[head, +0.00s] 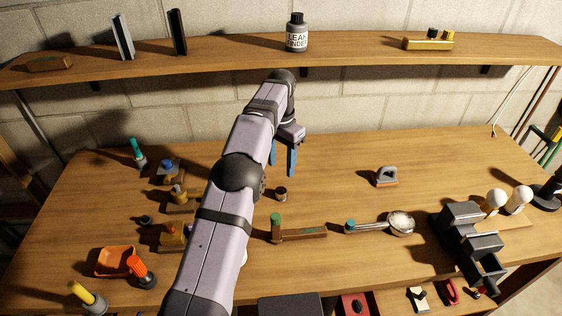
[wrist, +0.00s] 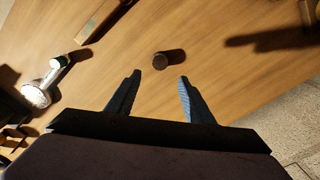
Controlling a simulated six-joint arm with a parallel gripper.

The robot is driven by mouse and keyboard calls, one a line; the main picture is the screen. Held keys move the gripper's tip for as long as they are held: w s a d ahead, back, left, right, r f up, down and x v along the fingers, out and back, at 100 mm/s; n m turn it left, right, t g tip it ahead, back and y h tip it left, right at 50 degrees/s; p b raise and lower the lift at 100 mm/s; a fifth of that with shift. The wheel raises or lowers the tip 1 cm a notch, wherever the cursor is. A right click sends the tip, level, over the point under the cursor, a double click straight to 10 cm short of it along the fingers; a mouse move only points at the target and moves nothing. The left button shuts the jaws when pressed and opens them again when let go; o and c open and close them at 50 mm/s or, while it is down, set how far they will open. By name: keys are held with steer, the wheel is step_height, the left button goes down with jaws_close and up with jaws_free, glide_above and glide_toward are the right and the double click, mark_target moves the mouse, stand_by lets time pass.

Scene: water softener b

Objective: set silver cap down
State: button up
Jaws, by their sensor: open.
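A small short cylinder, which looks like the silver cap (head: 281,193), stands on the wooden table. It looks dark with a lighter top in the head view. In the wrist view the cap (wrist: 160,61) shows dark brown, just beyond the fingertips and centred between them, with its shadow to the right. My gripper (head: 283,170) points down above the table, behind the cap in the head view. In the wrist view my gripper (wrist: 159,77) has its two blue fingers apart with nothing between them. The cap is apart from the fingers.
A wooden bar with a green knob (head: 302,234) and a round-headed metal tool (head: 400,223) lie in front. A grey-handled block (head: 386,177) stands to the right. Several fittings and an orange tray (head: 115,262) are on the left. Bare table surrounds the cap.

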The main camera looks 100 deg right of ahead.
steer(key=shift+r, duration=0.4)
steer(key=shift+w+d, duration=0.1)
